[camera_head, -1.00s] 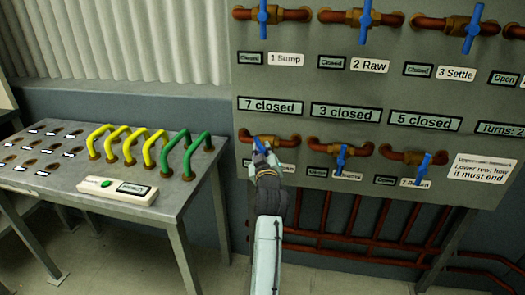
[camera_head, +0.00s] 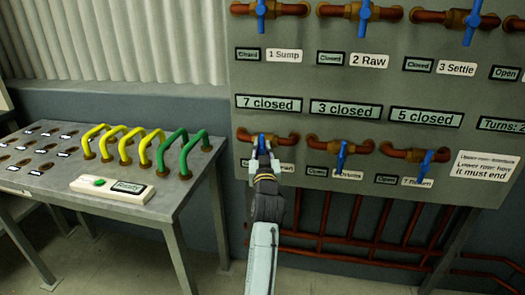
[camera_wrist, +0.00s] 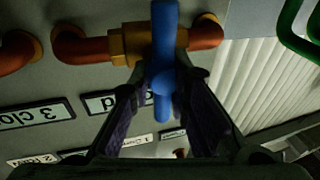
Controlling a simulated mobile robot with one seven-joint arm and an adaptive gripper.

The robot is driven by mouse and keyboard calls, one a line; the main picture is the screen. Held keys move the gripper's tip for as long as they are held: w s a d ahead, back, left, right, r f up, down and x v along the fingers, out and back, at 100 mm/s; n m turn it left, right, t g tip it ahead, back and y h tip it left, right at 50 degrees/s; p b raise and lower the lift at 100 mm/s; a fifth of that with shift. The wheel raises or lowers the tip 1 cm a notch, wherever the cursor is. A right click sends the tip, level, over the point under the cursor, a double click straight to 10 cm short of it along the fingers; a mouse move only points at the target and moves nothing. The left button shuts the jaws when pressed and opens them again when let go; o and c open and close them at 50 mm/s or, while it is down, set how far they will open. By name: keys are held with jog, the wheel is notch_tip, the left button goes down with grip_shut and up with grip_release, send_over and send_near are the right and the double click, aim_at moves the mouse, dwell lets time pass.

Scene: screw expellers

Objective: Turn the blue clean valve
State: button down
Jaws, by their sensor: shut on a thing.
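The clean valve is the left one in the lower row of the grey panel. Its blue handle (camera_head: 262,140) stands about upright on an orange-brown pipe; its label (camera_head: 287,168) is partly hidden by my gripper and only its end is readable. My gripper (camera_head: 263,153) is in front of this valve, shut on the blue handle. In the wrist view the handle (camera_wrist: 163,55) runs between the two dark fingers (camera_wrist: 165,105), in front of a brass body (camera_wrist: 125,45).
Two more blue-handled valves (camera_head: 341,155) (camera_head: 425,165) sit to the right, with "Open" tags beside them. An upper valve row (camera_head: 365,15) and "closed" signs (camera_head: 344,112) are above.

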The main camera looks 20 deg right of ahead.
jog(key=shift+w+a+f, duration=0.15)
jog(key=shift+a, duration=0.2)
jog(key=c, duration=1.6)
grip_release()
jog(key=shift+d, duration=0.1)
jog(key=v, duration=1.2)
jog(key=s+a, duration=0.1)
jog(key=s, duration=0.1)
jog(key=s+a, duration=0.3)
jog(key=s, duration=0.1)
jog(key=shift+s+a, duration=0.3)
jog(key=shift+s, duration=0.05)
